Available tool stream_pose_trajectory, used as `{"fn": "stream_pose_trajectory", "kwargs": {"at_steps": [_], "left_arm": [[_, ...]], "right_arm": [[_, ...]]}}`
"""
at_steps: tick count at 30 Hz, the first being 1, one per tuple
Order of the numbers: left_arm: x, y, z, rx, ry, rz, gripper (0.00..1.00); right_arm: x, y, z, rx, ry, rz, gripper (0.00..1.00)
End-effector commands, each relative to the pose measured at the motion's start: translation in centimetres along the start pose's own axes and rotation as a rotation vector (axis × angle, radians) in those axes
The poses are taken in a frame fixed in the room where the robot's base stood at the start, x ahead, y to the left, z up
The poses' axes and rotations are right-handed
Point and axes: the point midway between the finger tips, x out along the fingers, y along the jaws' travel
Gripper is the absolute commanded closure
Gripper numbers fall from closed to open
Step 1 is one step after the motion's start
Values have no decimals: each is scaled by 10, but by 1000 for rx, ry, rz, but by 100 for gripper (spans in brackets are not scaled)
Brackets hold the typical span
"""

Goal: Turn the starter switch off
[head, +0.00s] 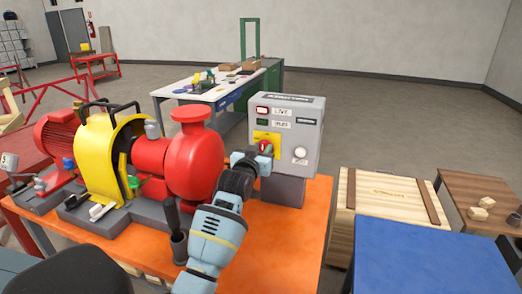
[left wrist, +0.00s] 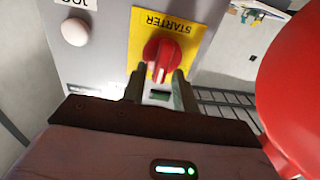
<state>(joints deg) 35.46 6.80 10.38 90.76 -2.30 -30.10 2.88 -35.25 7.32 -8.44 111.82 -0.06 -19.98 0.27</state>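The grey starter box (head: 300,130) stands at the far edge of the orange bench. Its red rotary starter switch (head: 265,147) sits on a yellow plate, also seen in the left wrist view (left wrist: 163,50), where the plate reads STARTER upside down. The knob's grip bar points roughly along the picture's vertical there. My left gripper (left wrist: 160,82) is at the switch, its two fingers apart, one on each side of the bar's lower end; contact is unclear. In the head view my left gripper (head: 247,162) partly covers the plate. My right gripper is not in view.
A red lamp (head: 262,111) appears lit above a dark green one (head: 262,122). A white round button (head: 300,152) is right of the switch. The red pump (head: 195,155) stands close left. A wooden crate (head: 390,200) and blue surface (head: 430,255) are right.

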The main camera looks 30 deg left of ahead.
Motion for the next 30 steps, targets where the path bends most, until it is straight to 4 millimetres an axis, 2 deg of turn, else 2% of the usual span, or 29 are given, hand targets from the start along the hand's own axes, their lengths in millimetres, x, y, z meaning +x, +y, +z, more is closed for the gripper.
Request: {"fn": "stream_pose_trajectory", "kwargs": {"at_steps": [1, 6, 19, 30], "left_arm": [[0, 0, 0, 0, 0, 0, 78], [0, 0, 0, 0, 0, 0, 100], [0, -1, 0, -65, 0, 0, 100], [0, -4, 0, -351, 0, 0, 100]], "right_arm": [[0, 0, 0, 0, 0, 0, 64], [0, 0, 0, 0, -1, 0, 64], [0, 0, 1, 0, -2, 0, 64], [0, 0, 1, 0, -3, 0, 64]]}}
